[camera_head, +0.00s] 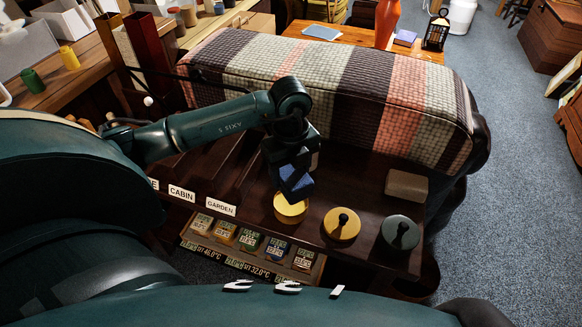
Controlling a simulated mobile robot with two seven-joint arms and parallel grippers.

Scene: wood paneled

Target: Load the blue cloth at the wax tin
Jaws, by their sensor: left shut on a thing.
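My left gripper (297,190) reaches in from the left and points down over the dark wooden bench. It is shut on the blue cloth (292,176), which shows as a small blue patch between dark gripper parts. A round golden tin (291,214), which looks like the wax tin, stands on the bench directly below the gripper. The gripper hides the tin's far part, so I cannot tell whether the cloth touches the wax. My right gripper is not in view.
A yellow disc (341,226) and a grey-green disc (401,234), both with dark knobs, sit right of the tin. A brown block (406,186) lies behind them. A striped padded seat (330,75) borders the bench. Labelled slots and a small rack (248,248) are left and in front.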

